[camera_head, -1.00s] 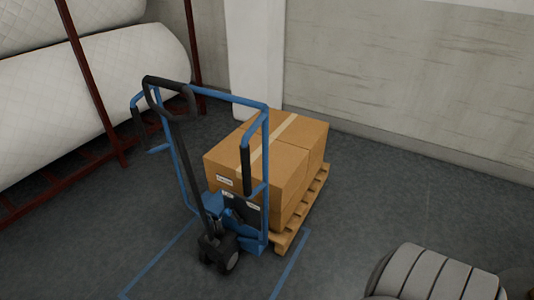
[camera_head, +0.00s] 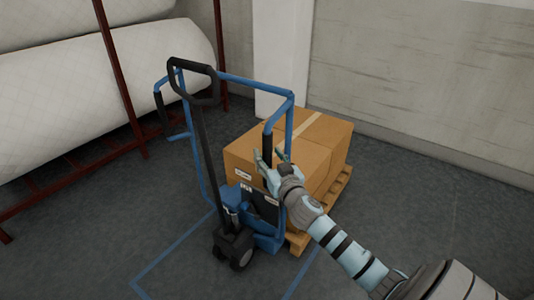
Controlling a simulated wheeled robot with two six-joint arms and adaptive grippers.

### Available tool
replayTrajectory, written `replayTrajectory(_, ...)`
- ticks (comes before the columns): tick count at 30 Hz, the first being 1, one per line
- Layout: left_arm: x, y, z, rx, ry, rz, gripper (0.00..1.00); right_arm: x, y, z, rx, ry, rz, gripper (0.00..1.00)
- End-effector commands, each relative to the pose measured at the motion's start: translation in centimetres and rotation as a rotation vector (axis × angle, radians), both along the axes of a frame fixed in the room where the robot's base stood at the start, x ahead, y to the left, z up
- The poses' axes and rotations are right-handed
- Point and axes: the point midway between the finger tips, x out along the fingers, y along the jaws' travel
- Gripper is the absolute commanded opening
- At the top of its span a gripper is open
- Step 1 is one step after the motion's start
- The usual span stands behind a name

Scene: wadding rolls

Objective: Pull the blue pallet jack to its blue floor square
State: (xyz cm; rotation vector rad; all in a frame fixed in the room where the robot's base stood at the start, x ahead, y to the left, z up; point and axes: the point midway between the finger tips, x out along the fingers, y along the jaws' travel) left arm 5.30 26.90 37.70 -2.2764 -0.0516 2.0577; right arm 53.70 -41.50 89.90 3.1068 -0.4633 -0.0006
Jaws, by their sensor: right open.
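The blue pallet jack (camera_head: 227,194) stands upright in the middle of the head view, with a black steering handle (camera_head: 194,80) and a blue frame with black grips. It carries cardboard boxes (camera_head: 320,148) on a wooden pallet (camera_head: 299,240). The blue floor square (camera_head: 168,266) is an outline on the floor around the jack's near end; part of it is hidden. My right gripper (camera_head: 270,157) is open at the frame's right black grip (camera_head: 267,146), its fingers appearing around or just in front of it; contact cannot be told. My left gripper is not in view.
White wadding rolls (camera_head: 160,60) lie on a dark red rack (camera_head: 121,80) at the left. A pale pillar (camera_head: 284,60) and a wall (camera_head: 420,80) stand behind the boxes. Grey floor (camera_head: 430,215) is open at the right, and the near left floor is clear.

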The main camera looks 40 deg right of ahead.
Motion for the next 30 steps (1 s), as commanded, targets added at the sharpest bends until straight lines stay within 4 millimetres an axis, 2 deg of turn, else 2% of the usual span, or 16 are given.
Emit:
replayTrajectory(4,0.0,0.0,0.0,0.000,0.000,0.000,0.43,1.5,-0.4,0.0,0.001,0.000,0.000,0.45)
replayTrajectory(12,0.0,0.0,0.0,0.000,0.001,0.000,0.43,1.7,-0.5,-0.1,0.000,0.002,0.000,0.45)
replayTrajectory(21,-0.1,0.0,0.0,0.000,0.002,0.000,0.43,1.7,-0.5,-0.1,0.000,0.001,0.001,0.00)
replayTrajectory(30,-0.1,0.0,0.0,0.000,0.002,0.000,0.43,1.7,-0.4,-0.1,0.000,0.001,0.000,0.00)
